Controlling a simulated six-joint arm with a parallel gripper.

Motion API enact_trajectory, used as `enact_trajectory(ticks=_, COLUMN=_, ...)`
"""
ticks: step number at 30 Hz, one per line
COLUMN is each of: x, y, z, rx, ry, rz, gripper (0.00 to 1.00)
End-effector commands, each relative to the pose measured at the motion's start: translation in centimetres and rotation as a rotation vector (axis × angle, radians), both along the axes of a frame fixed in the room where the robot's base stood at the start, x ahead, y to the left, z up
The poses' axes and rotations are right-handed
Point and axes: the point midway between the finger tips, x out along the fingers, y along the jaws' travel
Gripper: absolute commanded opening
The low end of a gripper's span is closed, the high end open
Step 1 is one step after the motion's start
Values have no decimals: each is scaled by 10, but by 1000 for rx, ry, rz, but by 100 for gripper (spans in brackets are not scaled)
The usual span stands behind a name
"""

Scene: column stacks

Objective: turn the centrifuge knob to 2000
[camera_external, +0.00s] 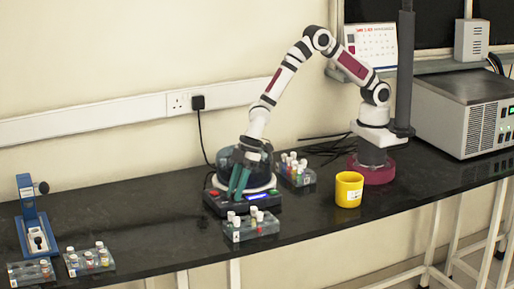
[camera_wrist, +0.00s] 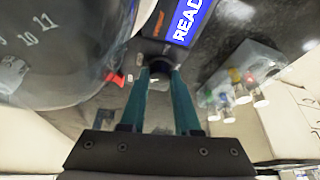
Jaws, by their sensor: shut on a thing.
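The centrifuge (camera_external: 272,205) stands mid-bench with a dark base and a rounded bowl. In the wrist view its blue display (camera_wrist: 188,20) shows the letters "READ", cut off by the frame edge. The dark round knob (camera_wrist: 160,67) sits on the front panel below the display. My gripper (camera_wrist: 159,75) is shut on the knob, one teal fingertip at each side. In the external view my gripper (camera_external: 236,194) points down at the centrifuge's front, hiding the knob. No speed value can be read.
A tube rack (camera_external: 252,232) stands close in front of the centrifuge, and another (camera_external: 307,178) behind right. A yellow cup (camera_external: 349,190) is to the right. A blue device (camera_external: 34,222) and two racks are far left. Clear bench lies left of the centrifuge.

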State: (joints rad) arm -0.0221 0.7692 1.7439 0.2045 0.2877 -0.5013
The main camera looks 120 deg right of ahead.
Motion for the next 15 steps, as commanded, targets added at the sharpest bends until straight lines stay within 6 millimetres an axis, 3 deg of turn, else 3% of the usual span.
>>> enact_trajectory(ticks=15, x=1, y=-2, z=0, rx=1, ry=0, rz=424, gripper=0)
